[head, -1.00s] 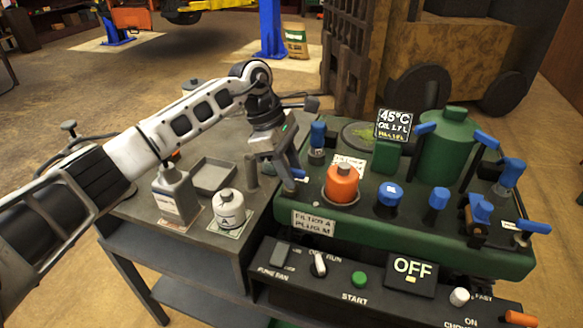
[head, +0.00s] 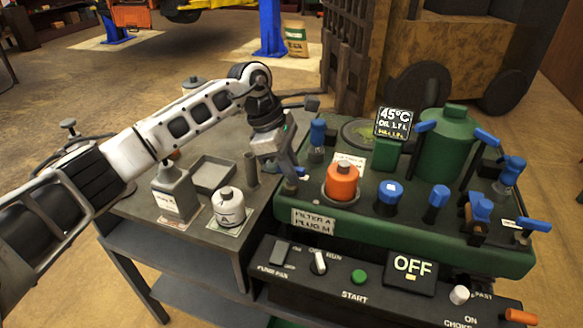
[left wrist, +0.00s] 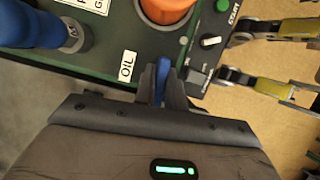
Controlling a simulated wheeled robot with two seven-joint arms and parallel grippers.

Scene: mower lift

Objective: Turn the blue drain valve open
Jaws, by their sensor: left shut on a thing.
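The blue drain valve lever (left wrist: 162,72) shows in the left wrist view as a narrow blue bar beside the OIL label (left wrist: 127,66), at the edge of the green machine top. My left gripper (left wrist: 162,92) is shut on it, with a finger on each side. In the head view my left gripper (head: 291,184) points down at the left edge of the green machine (head: 400,235), left of the orange cap (head: 342,182). There the gripper hides most of the lever. My right gripper is not in view.
A blue-topped post (head: 317,138) stands just behind the gripper. A grey cart (head: 150,208) to the left holds a grey can (head: 175,190), a white canister (head: 228,206) and a tray (head: 212,174). A control panel (head: 330,285) reading OFF lies in front.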

